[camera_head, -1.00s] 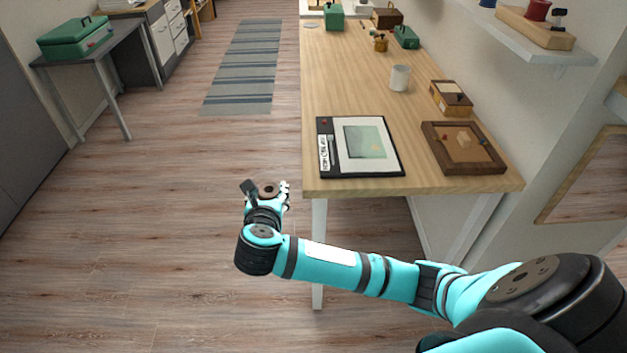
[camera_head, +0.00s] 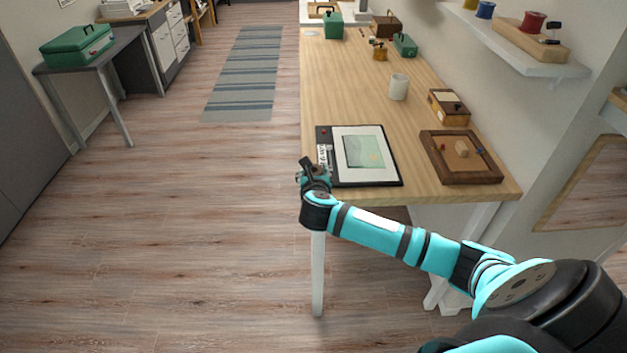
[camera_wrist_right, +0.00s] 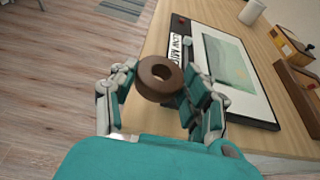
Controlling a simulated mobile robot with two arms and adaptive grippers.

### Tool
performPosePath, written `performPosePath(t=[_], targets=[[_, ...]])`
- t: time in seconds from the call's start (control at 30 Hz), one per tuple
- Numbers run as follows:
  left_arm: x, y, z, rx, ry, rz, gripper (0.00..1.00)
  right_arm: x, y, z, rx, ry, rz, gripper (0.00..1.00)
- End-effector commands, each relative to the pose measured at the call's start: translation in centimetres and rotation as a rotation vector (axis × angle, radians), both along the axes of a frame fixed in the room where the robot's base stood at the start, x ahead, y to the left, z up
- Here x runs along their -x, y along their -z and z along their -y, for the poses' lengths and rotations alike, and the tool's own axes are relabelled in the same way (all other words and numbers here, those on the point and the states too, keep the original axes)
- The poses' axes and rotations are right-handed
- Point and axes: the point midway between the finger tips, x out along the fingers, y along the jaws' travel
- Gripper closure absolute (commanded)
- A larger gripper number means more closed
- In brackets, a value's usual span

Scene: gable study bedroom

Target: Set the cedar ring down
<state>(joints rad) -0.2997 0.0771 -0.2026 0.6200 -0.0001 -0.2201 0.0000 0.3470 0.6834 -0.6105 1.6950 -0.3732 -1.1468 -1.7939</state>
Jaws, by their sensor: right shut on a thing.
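The cedar ring (camera_wrist_right: 152,86) is a dark brown ring with a round hole, held between the fingers of my right gripper (camera_wrist_right: 160,92) in the right wrist view. In the head view my right gripper (camera_head: 312,168) is over the near left corner of the wooden table (camera_head: 345,95), beside the black-framed picture board (camera_head: 386,180). The ring cannot be made out there. In the wrist view the ring appears above the table's edge, just left of the board. Whether it touches the table I cannot tell. My left gripper is not in view.
A brown wooden tray (camera_head: 488,178) with small pieces lies at the table's near right. A wooden box (camera_head: 448,107), a white mug (camera_head: 398,87) and a green box (camera_head: 405,45) stand farther back. The tabletop's middle left is clear. A shelf (camera_head: 520,50) hangs at right.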

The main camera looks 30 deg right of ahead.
Motion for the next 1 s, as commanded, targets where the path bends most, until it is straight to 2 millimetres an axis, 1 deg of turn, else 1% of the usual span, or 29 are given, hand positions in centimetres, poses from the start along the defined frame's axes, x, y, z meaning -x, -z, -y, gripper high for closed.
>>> performPosePath(t=[0.03, 0.1, 0.17, 0.47, 0.9, 0.93, 1.0], targets=[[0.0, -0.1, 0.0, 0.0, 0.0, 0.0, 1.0, 0.1, 0.9, -0.1, -0.001, 0.001, -0.005, 0.74], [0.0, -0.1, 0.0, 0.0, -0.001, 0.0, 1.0, 0.1, 1.9, -0.1, 0.0, 0.0, -0.006, 0.74], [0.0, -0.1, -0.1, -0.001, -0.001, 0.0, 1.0, 0.1, 2.5, -0.1, -0.001, 0.001, -0.004, 0.74], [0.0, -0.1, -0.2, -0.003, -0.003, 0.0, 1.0, 0.1, 2.7, -0.1, 0.0, 0.0, -0.002, 0.74], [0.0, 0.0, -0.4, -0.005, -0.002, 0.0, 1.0, 0.2, 4.2, -0.2, -0.005, 0.001, -0.01, 0.74], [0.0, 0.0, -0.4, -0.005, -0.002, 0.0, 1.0, 0.3, 4.3, -0.2, -0.005, 0.001, -0.011, 0.51], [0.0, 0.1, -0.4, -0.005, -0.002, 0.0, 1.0, 0.3, 4.4, -0.2, -0.006, 0.0, -0.014, 0.42]])
